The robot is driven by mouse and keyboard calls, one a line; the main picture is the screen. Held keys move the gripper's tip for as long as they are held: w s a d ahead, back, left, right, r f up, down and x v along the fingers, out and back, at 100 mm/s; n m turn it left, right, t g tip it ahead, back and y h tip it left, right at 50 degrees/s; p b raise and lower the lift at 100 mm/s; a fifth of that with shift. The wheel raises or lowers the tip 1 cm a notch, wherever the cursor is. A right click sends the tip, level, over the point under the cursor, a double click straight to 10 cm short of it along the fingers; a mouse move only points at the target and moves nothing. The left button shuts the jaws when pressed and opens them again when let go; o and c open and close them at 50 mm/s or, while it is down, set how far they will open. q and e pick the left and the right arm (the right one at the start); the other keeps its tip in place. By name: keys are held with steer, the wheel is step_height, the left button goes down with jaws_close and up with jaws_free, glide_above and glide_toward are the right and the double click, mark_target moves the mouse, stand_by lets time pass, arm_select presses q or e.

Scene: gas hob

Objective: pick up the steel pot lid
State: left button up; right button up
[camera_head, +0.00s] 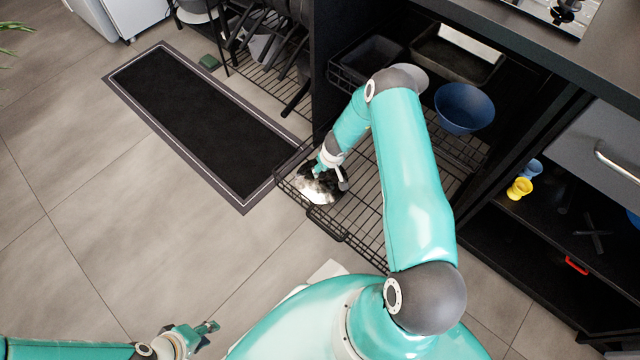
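The steel pot lid (318,188) is a shiny round piece in the front left corner of a pulled-out black wire basket. My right arm reaches over the basket, and its gripper (318,172) is down at the lid, covering part of it. I cannot tell whether its fingers are shut on the lid or only beside it. My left gripper (207,333) is low at the bottom left, over the floor and far from the lid. It holds nothing that I can see, and its finger opening is too small to judge.
The wire basket (345,238) slides out of a black cabinet. A blue bowl (464,108) and dark trays (372,60) stand deeper inside. A yellow cup (519,188) is on the right shelf. A black mat (205,120) lies on the floor at left.

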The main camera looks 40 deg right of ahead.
steer(key=shift+w+f, duration=0.15)
steer(key=shift+f, duration=0.45)
steer(key=b+x, duration=0.3)
steer(key=x, duration=0.1)
steer(key=shift+w+a+f, duration=0.1)
steer(key=shift+w+a, duration=0.05)
steer(key=shift+a, duration=0.15)
steer(key=shift+w+f, duration=0.15)
steer(key=shift+f, duration=0.25)
jaws_close()
